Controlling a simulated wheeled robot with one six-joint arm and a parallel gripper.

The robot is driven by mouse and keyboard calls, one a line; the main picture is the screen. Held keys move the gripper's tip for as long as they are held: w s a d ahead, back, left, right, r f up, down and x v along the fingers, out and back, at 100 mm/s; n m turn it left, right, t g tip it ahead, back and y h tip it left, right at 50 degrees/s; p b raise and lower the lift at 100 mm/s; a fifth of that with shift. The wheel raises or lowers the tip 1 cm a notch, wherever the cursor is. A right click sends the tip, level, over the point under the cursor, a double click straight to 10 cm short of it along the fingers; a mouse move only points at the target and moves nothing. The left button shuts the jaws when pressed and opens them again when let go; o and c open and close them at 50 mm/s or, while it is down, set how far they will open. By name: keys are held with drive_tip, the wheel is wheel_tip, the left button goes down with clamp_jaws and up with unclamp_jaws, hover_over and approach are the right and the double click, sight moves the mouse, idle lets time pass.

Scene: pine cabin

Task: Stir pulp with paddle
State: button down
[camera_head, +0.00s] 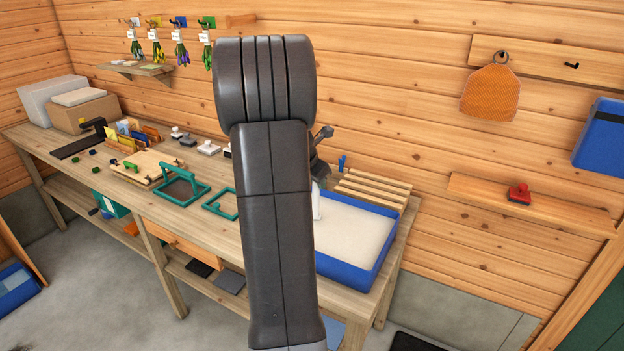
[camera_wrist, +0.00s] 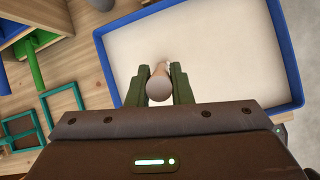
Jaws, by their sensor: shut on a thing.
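The blue vat (camera_head: 378,274) of off-white pulp (camera_head: 352,238) stands at the right end of the workbench. In the wrist view the vat's blue rim (camera_wrist: 285,55) frames the pulp (camera_wrist: 205,40). My gripper (camera_wrist: 160,78) is over the pulp, its two dark green fingers shut on the wooden paddle (camera_wrist: 159,87). I see the paddle's round handle end nearly end-on between the fingers. Its lower part is hidden, and I cannot tell how deep it reaches. In the head view my arm covers most of the gripper and the vat's left side.
A slatted wooden rack (camera_head: 372,188) lies behind the vat. Left of it on the bench (camera_head: 225,233) are a green frame (camera_head: 220,204), a green-handled screen (camera_head: 182,187) and a wooden press board (camera_head: 147,168). A red stamp (camera_head: 519,194) sits on the wall shelf at right.

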drive_tip(key=shift+w+d, duration=0.1)
drive_tip(key=s+d+p, duration=0.3)
drive_tip(key=s+d, duration=0.3)
drive_tip(key=d, duration=0.4)
drive_tip(key=shift+s, duration=0.4)
drive_tip(key=shift+a, duration=0.1)
drive_tip(key=s+a, duration=0.1)
drive_tip(key=s+a+b, duration=0.1)
drive_tip(key=s, duration=0.1)
drive_tip(key=shift+s, duration=0.15)
idle(0.4)
